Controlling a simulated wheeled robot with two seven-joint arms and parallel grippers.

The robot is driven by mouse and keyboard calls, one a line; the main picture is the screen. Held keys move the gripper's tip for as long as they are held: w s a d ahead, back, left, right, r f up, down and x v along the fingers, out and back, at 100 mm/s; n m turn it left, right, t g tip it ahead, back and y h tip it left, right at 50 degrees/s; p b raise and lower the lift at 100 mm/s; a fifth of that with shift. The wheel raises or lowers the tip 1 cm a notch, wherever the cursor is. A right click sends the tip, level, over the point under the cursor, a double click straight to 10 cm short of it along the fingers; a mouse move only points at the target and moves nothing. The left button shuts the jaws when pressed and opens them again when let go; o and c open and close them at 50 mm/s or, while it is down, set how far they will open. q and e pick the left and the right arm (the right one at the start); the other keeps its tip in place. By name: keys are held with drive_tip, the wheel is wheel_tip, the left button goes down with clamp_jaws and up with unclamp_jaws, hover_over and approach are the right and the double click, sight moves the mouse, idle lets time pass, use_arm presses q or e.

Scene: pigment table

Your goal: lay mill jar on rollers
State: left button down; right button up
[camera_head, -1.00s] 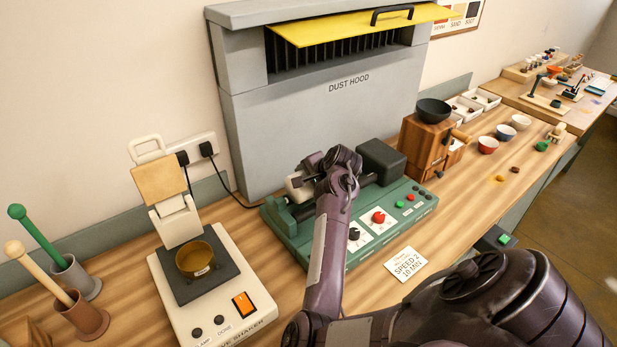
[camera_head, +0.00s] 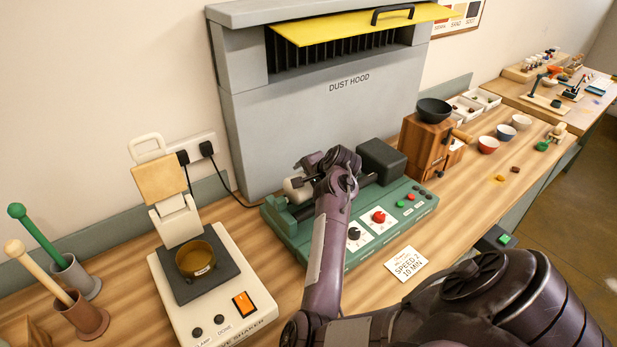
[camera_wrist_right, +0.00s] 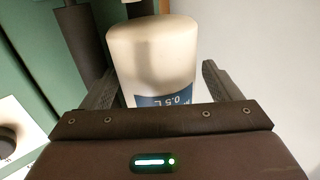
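The mill jar (camera_wrist_right: 152,52) is a white cylinder with a blue "0.5 L" label in the right wrist view. In the head view a pale part of it (camera_head: 294,189) shows at the left of the green roller mill (camera_head: 287,229), mostly hidden by my right gripper (camera_head: 312,172). In the wrist view the fingers of my right gripper (camera_wrist_right: 160,85) stand apart on either side of the jar, with a visible gap at the right finger. A dark roller (camera_wrist_right: 82,38) lies left of the jar. Whether the jar bears fully on both rollers is hidden. My left gripper is out of view.
The grey dust hood (camera_head: 310,120) stands close behind the mill. A shaker with a brass bowl (camera_head: 197,262) is at left, and a wooden mill (camera_head: 425,150) at right. A speed card (camera_head: 407,264) lies in front. Bare table shows between shaker and mill.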

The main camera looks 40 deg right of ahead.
drive_tip(key=shift+o, duration=0.5)
drive_tip(key=shift+s+a+f, duration=0.15)
drive_tip(key=shift+s+f, duration=0.15)
drive_tip(key=shift+f, duration=0.4)
drive_tip(key=shift+r+p, duration=0.8)
drive_tip(key=shift+p, duration=0.05)
wheel_tip(320, 180, up, 4)
drive_tip(key=p, duration=0.2)
drive_tip(key=shift+s+f+p, duration=0.15)
drive_tip(key=shift+f+p, duration=0.05)
drive_tip(key=shift+p, duration=0.15)
drive_tip(key=shift+w+r+p, duration=0.2)
drive_tip(key=shift+r+p, duration=0.75)
drive_tip(key=shift+r, duration=0.1)
wheel_tip(320, 180, up, 3)
drive_tip(key=shift+f+p, duration=0.1)
drive_tip(key=shift+p, duration=1.15)
drive_tip(key=shift+f, duration=0.1)
